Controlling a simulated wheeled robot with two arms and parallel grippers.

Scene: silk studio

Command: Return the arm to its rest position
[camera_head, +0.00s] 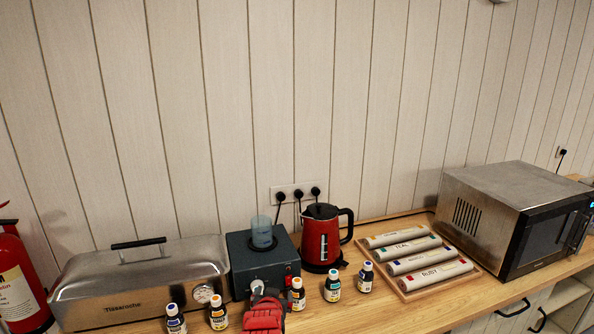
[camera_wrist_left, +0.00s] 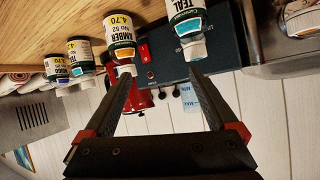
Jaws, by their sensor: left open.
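My left gripper (camera_head: 264,316) shows at the bottom middle of the head view as a red and black shape in front of the dark box. In the left wrist view, which is upside down, its two fingers (camera_wrist_left: 162,82) are spread apart with nothing held between them. A teal-labelled bottle (camera_wrist_left: 182,22) appears near the right fingertip and an amber-labelled bottle (camera_wrist_left: 120,35) near the left one. Whether the fingers touch them I cannot tell. In the head view the amber bottle (camera_head: 297,296) stands right of the gripper. My right gripper is not in view.
Several other small bottles (camera_head: 333,287) line the counter front. Behind are a steel case (camera_head: 140,280), the dark box (camera_head: 240,262) with a clear blue cup (camera_head: 262,232), and a red kettle (camera_head: 320,240). A tray of rolls (camera_head: 405,292) and a microwave (camera_head: 500,215) stand right.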

